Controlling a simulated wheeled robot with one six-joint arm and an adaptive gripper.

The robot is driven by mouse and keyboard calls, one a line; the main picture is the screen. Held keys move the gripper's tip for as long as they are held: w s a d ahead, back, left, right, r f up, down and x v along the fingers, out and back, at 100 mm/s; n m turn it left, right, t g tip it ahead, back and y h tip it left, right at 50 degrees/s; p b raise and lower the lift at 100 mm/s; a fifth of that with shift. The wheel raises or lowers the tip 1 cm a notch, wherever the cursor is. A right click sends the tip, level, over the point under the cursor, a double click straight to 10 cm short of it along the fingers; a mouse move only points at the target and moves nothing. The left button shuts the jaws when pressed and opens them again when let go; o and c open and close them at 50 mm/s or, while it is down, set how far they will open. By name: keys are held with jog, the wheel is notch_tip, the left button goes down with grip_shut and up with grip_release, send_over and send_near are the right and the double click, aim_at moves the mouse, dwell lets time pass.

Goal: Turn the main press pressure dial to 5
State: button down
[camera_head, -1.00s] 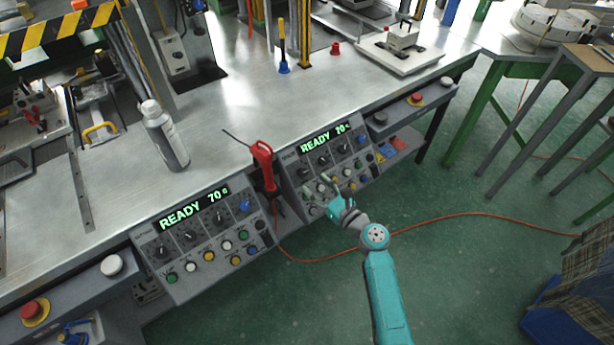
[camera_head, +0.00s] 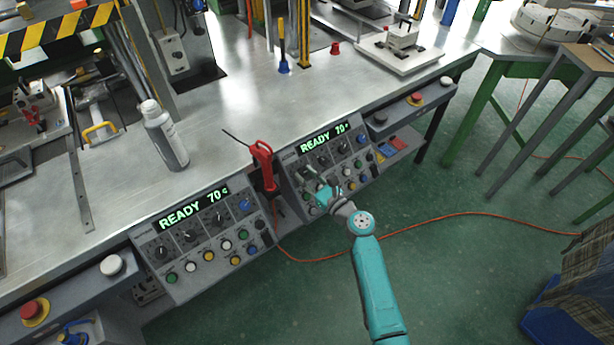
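Two grey control panels are set along the bench front: a left panel (camera_head: 205,275) and a right panel (camera_head: 285,160). Each has a green READY display, a row of dials and coloured buttons. The left panel's black dials (camera_head: 190,236) are in full view. The right panel's dials (camera_head: 341,149) are partly in view beside my gripper. Labels and scale numbers are too small to read, so I cannot tell which is the main press pressure dial. My gripper (camera_head: 313,182) is at the left part of the right panel, covering some controls there. Contact and finger opening are unclear.
A red-handled tool (camera_head: 263,165) stands between the panels, left of my gripper. A grey bottle (camera_head: 166,135) stands on the metal bench. A red emergency button (camera_head: 416,98) is right of the right panel. The green floor in front is open, crossed by an orange cable (camera_head: 440,220).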

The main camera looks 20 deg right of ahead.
jog(key=shift+d+n+y, duration=0.1)
jog(key=shift+n+y, duration=0.2)
jog(key=shift+n, duration=0.1)
jog(key=n+g+y, duration=0.1)
jog(key=n, duration=0.1)
jog(key=n+g+y, duration=0.1)
jog(key=n, duration=0.1)
jog(key=n+g+y, duration=0.1)
jog(key=n+y, duration=0.1)
jog(key=n, duration=0.1)
jog(key=shift+w+d+r+g, duration=0.2)
jog(key=shift+d+g, duration=0.1)
jog(key=shift+g, duration=0.1)
jog(key=n+g, duration=0.2)
jog(key=n, duration=0.1)
jog(key=shift+w+n+y, duration=0.1)
jog(key=shift+n+y, duration=0.2)
jog(key=shift+y, duration=0.1)
jog(key=shift+w+d+r+n+g, duration=0.1)
jog(key=shift+n+g, duration=1.3)
jog(key=shift+n, duration=0.8)
jog(key=c, duration=0.8)
grip_release()
jog(key=shift+c, duration=0.2)
